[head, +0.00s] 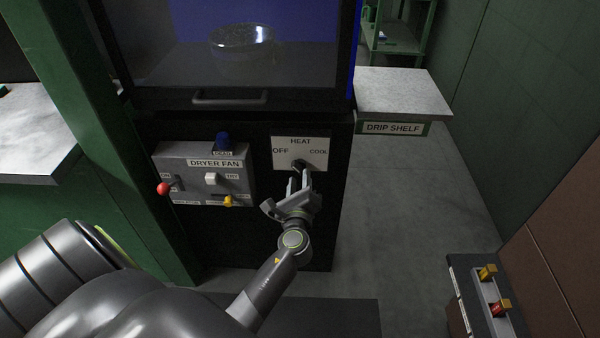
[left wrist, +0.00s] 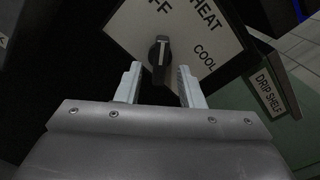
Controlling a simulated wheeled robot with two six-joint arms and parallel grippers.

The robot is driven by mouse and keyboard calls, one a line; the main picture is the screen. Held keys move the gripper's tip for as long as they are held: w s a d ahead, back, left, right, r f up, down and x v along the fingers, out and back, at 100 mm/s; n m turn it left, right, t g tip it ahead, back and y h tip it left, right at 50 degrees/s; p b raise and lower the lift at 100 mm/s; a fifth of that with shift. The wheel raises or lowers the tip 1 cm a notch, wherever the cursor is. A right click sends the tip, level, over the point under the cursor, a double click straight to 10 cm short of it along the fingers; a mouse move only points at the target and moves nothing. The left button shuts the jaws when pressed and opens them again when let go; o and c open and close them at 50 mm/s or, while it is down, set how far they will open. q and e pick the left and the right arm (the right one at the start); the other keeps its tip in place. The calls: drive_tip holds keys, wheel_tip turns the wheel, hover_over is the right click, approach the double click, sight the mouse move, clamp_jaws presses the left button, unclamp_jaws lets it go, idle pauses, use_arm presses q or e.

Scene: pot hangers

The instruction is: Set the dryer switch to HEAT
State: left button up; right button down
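The dryer switch is a black rotary knob on a white plate (head: 312,144) marked OFF, HEAT and COOL, on the dark cabinet front. In the left wrist view the knob (left wrist: 159,55) shows a pale line on its face, and it appears lined up with OFF. My left gripper (head: 299,180) is just in front of the plate, below the knob in the head view. In the left wrist view its fingers (left wrist: 160,84) are apart, with nothing between them, and the knob shows just beyond and between their tips. My right gripper is not in view.
A grey dryer fan box (head: 236,187) with a red-tipped lever, white switch, yellow control and blue part sits left of the plate. A cabinet handle (head: 230,98) is above. The drip shelf (head: 402,92) is to the right, with open floor below.

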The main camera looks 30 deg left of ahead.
sight(300, 169)
use_arm(q)
drive_tip(key=n, duration=0.6)
drive_tip(key=shift+n, duration=0.3)
drive_tip(key=m+p, duration=0.2)
drive_tip(key=shift+r+m, duration=0.25)
drive_tip(key=shift+m, duration=0.15)
drive_tip(key=m+p, duration=0.1)
drive_tip(key=m, duration=0.2)
drive_tip(key=shift+f+m, duration=0.15)
drive_tip(key=shift+m, duration=0.25)
drive_tip(key=shift+f, duration=0.1)
drive_tip(key=shift+w, duration=0.1)
drive_tip(key=shift+x, duration=1.35)
drive_tip(key=shift+c, duration=0.4)
